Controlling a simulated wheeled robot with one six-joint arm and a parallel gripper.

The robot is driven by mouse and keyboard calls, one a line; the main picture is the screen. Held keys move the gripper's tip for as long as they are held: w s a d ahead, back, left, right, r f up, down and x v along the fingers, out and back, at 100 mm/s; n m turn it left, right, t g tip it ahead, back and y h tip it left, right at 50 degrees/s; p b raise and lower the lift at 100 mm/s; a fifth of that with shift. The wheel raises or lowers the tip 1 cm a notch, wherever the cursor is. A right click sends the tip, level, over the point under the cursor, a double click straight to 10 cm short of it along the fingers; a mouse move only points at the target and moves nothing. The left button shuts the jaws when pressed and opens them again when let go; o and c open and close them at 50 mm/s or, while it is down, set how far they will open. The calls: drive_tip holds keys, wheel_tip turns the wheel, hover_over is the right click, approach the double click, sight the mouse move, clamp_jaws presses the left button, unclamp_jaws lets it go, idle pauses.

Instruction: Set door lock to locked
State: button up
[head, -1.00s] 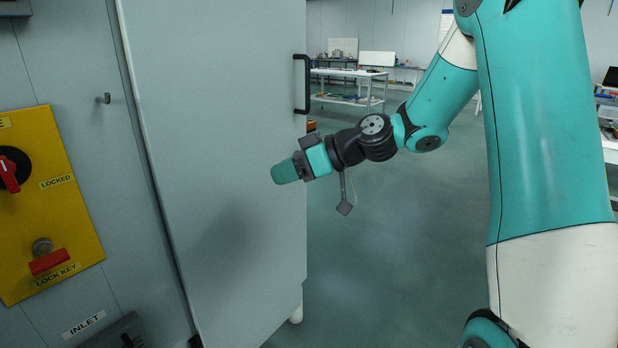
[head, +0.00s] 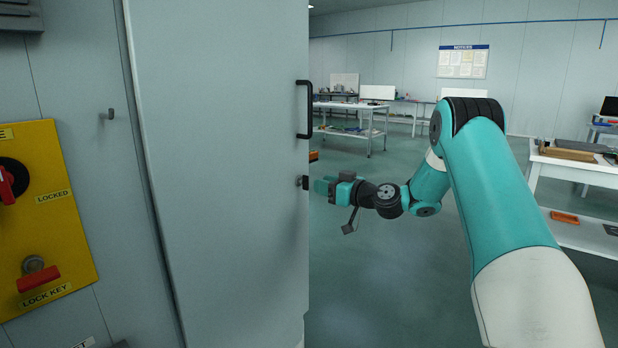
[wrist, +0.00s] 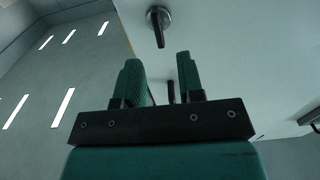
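The tall grey cabinet door (head: 220,150) fills the middle of the head view. A small door lock (head: 302,182) with a dark turn piece sits near its right edge, below the door handle. In the wrist view, a round metal fitting with a dark lever (wrist: 158,22), probably this lock, is on the pale door surface beyond the fingers. My gripper (head: 322,187) is just right of the door edge at lock height. In the wrist view its green fingers (wrist: 162,80) are apart. A small dark piece shows between them; I cannot tell whether they touch it.
A black door handle (head: 303,109) projects above the lock. At left is a yellow panel (head: 75,235) with red switches and "LOCKED" and "LOCK KEY" labels; a small hook (head: 108,115) is on the wall. Tables stand behind and at right, with open floor between.

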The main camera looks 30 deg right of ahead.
sight(308, 180)
drive_tip(key=x, duration=0.6)
drive_tip(key=shift+p, duration=0.35)
drive_tip(key=shift+d, duration=0.1)
clamp_jaws()
